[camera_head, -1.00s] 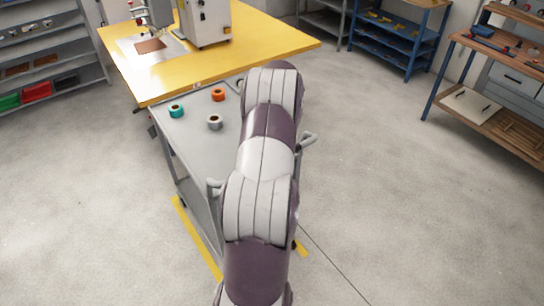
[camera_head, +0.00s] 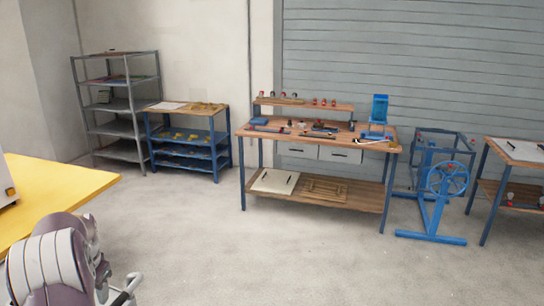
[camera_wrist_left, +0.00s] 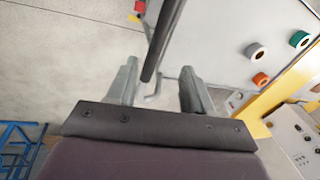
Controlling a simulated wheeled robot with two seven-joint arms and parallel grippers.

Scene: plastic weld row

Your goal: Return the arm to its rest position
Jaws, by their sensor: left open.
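My left gripper (camera_wrist_left: 159,68) shows in the left wrist view with its two grey fingers spread apart. No item is clasped between them. A dark bar (camera_wrist_left: 162,40) runs down from the top edge to between the fingertips; I cannot tell how far it is from them. My arm (camera_head: 55,265) shows at the lower left of the head view, and its gripper is out of that view. My right gripper is in neither view.
A yellow table (camera_head: 50,195) is at left. A wooden workbench (camera_head: 320,137) stands beyond clear floor.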

